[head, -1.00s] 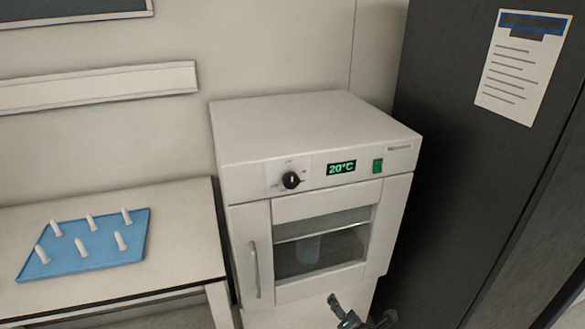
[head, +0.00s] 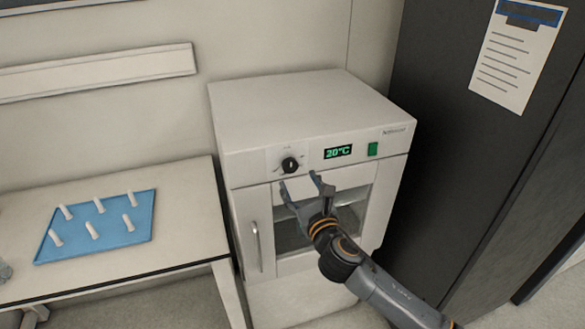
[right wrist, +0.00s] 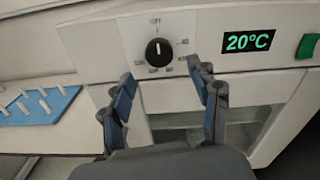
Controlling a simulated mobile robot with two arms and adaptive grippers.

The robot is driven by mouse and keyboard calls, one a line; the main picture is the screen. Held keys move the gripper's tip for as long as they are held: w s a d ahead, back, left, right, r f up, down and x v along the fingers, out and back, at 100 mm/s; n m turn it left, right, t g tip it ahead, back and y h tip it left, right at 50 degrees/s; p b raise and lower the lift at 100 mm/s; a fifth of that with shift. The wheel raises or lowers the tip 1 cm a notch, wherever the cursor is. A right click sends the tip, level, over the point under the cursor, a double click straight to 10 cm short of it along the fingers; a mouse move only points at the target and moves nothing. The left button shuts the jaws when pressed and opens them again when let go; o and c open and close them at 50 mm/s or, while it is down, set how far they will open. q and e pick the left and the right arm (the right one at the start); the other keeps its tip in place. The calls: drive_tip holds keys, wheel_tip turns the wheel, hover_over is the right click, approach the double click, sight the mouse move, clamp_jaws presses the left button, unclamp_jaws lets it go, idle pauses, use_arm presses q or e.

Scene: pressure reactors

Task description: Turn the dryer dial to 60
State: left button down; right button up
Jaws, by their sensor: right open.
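The white dryer (head: 310,108) stands against the wall. Its black dial (head: 290,165) is on the front panel, left of a green display (head: 338,152) that reads 20°C. In the right wrist view the dial (right wrist: 159,52) has a white pointer line near the top, and the mark above it looks like OFF; the smaller marks around it are hard to read. My right gripper (head: 299,184) is open and empty, just below the dial and in front of the door window. In the right wrist view its fingers (right wrist: 161,82) are spread below the dial, apart from it. My left gripper is not in view.
A green switch (head: 373,149) sits right of the display. The dryer door has a vertical handle (head: 256,246) at its left. A table with a blue tray (head: 140,232) of several white pegs stands left. A dark cabinet (head: 450,130) is close on the right.

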sight(291, 169)
drive_tip(key=shift+x, duration=3)
drive_tip(key=shift+c, duration=0.6)
drive_tip(key=c, duration=1.1)
